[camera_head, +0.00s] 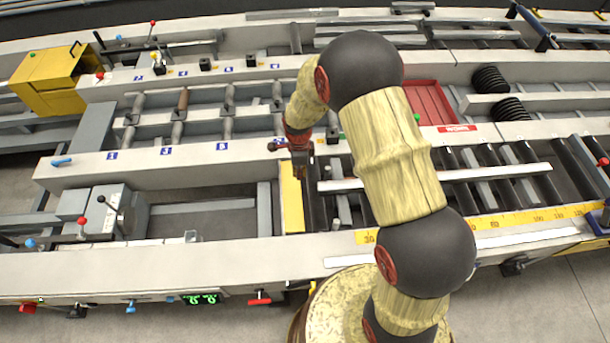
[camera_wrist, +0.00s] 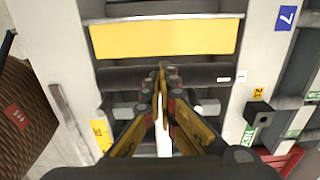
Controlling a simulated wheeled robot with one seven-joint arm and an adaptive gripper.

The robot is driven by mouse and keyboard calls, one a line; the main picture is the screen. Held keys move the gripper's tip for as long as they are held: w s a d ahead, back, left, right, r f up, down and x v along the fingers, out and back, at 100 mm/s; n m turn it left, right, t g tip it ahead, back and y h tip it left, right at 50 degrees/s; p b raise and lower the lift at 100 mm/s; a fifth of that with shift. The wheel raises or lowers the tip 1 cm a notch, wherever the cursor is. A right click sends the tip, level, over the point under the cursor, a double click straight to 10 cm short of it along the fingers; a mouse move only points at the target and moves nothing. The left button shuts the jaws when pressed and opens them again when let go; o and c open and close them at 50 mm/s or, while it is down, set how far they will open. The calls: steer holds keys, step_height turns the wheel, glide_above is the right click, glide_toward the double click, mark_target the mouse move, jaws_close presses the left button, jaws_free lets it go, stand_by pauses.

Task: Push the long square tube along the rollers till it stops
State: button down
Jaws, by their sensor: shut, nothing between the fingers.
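The long square tube (camera_head: 480,174) is a pale, straight bar lying across the dark rollers in the head view. Its left end shows just right of my gripper (camera_head: 302,168), and my arm hides part of its middle. My gripper points down at the left end of the roller bed, beside a yellow plate (camera_head: 291,204). In the wrist view my gripper (camera_wrist: 163,72) is shut with its fingertips together and empty, over a dark roller (camera_wrist: 205,76). A pale strip shows between the fingers, probably the tube. I cannot tell whether the fingers touch it.
A yellow scale (camera_head: 535,216) runs along the front rail to a dark blue block (camera_head: 602,221) at the right edge. A red tray (camera_head: 428,103) and black coils (camera_head: 491,79) lie behind the rollers. A grey box with levers (camera_head: 105,208) stands at left.

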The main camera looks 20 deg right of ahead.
step_height(320, 180, down, 10)
steer(key=shift+s+r, duration=0.1)
steer(key=shift+r, duration=0.15)
steer(key=d, duration=0.3)
steer(key=shift+s+d+r, duration=0.2)
steer(key=shift+s, duration=0.1)
steer(key=shift+d, duration=0.3)
